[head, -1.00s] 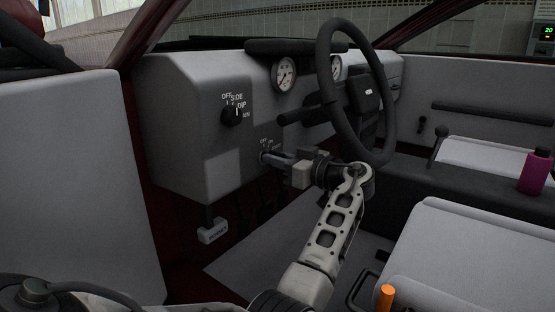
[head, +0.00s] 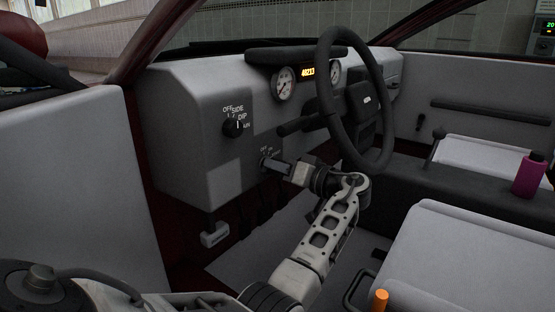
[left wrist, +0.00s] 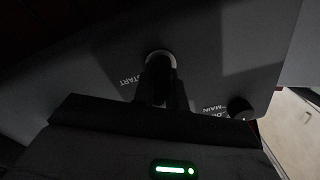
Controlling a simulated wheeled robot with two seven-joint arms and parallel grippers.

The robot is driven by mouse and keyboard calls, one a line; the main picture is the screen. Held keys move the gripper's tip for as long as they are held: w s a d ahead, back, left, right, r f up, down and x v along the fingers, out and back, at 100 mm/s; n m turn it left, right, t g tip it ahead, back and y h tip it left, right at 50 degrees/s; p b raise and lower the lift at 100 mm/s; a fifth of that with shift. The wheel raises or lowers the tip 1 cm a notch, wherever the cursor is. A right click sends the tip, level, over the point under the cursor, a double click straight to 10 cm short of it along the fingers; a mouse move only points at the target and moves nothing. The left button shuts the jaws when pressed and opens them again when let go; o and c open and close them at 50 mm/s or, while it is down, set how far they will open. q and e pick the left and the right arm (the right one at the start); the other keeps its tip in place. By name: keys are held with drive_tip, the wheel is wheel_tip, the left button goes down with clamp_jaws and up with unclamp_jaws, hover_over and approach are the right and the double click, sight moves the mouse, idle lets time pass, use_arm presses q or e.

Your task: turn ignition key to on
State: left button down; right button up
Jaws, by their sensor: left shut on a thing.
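The ignition lock (head: 263,161) is on the lower dash face, left of the steering column, with small labels around it. In the left wrist view its pale ring (left wrist: 160,56) shows, with START lettering at its left. My left gripper (head: 273,165) reaches the lock from the right and is shut on the key, which its fingers mostly hide. In the left wrist view the dark fingers (left wrist: 161,92) cover the key in front of the ring. An orange number display (head: 308,72) is lit between the gauges. My right gripper is not in view.
The steering wheel (head: 355,100) stands just above and right of my left arm. A light switch knob (head: 233,127) is up and left of the lock. A small lever (head: 214,236) hangs below the dash. A purple bottle (head: 530,175) stands at the right.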

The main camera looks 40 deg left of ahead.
use_arm(q)
drive_tip(key=shift+m+p, duration=0.4)
drive_tip(key=shift+m, duration=0.3)
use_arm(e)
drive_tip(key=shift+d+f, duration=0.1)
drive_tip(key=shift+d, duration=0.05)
use_arm(q)
drive_tip(key=shift+f, duration=0.1)
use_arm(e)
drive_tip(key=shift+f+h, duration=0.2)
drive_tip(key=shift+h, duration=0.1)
use_arm(q)
drive_tip(key=c, duration=1.4)
unclamp_jaws()
drive_tip(key=shift+c, duration=0.2)
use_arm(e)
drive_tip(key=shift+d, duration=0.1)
use_arm(q)
drive_tip(key=shift+d, duration=0.15)
drive_tip(key=w+d+p, duration=0.1)
drive_tip(key=d, duration=1.4)
drive_tip(key=shift+w+d, duration=0.35)
drive_tip(key=shift+w, duration=0.05)
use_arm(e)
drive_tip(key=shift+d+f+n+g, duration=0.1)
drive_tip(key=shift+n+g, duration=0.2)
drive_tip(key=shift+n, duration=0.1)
